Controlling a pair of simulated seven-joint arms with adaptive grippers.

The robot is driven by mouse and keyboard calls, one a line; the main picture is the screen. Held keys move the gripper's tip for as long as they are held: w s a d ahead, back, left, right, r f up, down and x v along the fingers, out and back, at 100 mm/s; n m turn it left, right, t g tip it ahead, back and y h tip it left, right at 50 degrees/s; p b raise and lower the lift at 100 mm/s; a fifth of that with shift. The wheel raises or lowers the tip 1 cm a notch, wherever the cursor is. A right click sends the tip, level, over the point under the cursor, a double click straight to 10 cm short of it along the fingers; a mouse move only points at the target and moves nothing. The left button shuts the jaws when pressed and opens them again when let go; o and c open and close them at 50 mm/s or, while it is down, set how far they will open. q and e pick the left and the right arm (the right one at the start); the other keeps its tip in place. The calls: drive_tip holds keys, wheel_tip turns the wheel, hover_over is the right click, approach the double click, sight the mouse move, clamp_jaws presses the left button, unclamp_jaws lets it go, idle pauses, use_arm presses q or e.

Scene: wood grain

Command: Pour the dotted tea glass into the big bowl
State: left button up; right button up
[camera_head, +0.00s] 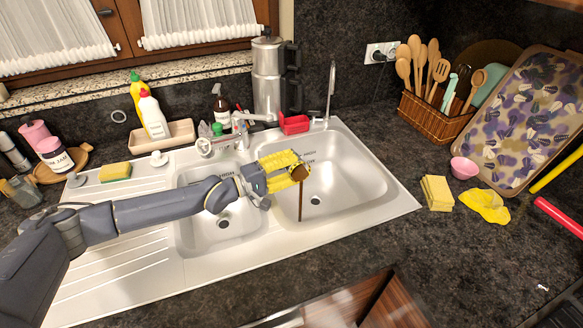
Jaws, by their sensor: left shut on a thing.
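My left gripper (293,170), with yellow fingers, is shut over the larger, right-hand bowl (352,178) of the steel sink. Between its fingers is a small tilted thing with a round brown end (299,173), which looks like the tea glass full of tea. The fingers cover most of it and no dots can be made out. A thin brown stream (300,203) runs straight down from it into the big bowl. Where it lands, no pool can be made out. My right gripper is not in view.
The tap (243,125) and a red caddy (294,124) stand behind the bowls. A tall steel teapot (267,80) is at the back. The smaller bowl (210,235) lies left. Yellow sponges (437,193), a cloth (485,206) and a pink cup (463,168) lie on the right counter.

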use_arm(q)
drive_tip(key=shift+s+r+m, duration=0.15)
drive_tip(key=shift+r+m, duration=0.1)
drive_tip(key=shift+m, duration=0.45)
drive_tip(key=shift+w+a+f+n, duration=0.15)
drive_tip(key=shift+f+n, duration=0.1)
drive_tip(key=shift+n, duration=0.45)
drive_tip(key=shift+w+d+f+n, duration=0.1)
drive_tip(key=shift+f+n, duration=0.15)
drive_tip(key=shift+n, duration=0.45)
drive_tip(key=shift+w+a+f+n, duration=0.15)
drive_tip(key=shift+f+n, duration=0.1)
drive_tip(key=shift+n, duration=0.45)
drive_tip(key=n, duration=0.3)
drive_tip(key=shift+w+r+n, duration=0.1)
drive_tip(key=shift+w+n, duration=0.1)
drive_tip(key=shift+n, duration=0.2)
drive_tip(key=n, duration=0.4)
drive_tip(key=shift+s+r, duration=0.15)
drive_tip(key=shift+r, duration=0.2)
